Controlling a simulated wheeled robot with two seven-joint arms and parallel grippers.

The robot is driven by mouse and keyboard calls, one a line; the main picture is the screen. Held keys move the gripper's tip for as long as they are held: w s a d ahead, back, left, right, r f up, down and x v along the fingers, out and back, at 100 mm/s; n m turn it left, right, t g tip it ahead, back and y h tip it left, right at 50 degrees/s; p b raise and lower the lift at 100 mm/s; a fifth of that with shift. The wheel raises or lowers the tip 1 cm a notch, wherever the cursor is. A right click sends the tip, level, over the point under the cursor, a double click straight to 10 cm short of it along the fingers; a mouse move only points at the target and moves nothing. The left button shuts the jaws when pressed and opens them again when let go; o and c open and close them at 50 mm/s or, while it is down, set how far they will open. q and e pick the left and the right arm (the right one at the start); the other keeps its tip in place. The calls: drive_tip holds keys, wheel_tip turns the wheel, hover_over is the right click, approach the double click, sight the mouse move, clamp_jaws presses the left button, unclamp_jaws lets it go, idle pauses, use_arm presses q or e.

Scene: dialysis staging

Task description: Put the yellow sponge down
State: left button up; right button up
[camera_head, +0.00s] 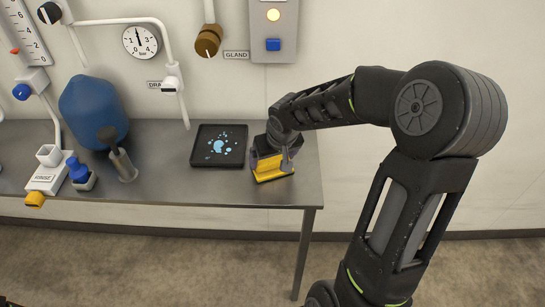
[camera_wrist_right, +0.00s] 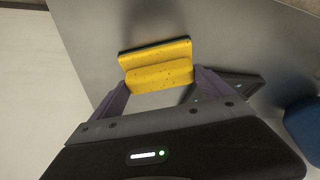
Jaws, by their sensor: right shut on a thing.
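The yellow sponge (camera_head: 272,177) is near the right end of the steel table (camera_head: 170,185). My right gripper (camera_head: 275,160) is above it and shut on it. In the right wrist view the sponge (camera_wrist_right: 156,62) shows as a stepped yellow block with dark specks and a dark edge, between the tips of the two fingers (camera_wrist_right: 158,86). The sponge's underside is hidden, and I cannot tell whether it touches the tabletop or hangs just above it. My left gripper is not in view.
A black tray (camera_head: 219,146) with pale blue splashes lies just left of the sponge. A metal post (camera_head: 123,164), a blue tank (camera_head: 93,111) and a white rinse fixture (camera_head: 47,177) stand farther left. The table's front and right edges are close to the sponge.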

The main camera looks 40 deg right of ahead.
drive_tip(key=o, duration=1.2)
drive_tip(key=shift+r, duration=0.35)
drive_tip(key=v, duration=1.1)
drive_tip(key=shift+s+r, duration=0.2)
drive_tip(key=shift+r, duration=0.05)
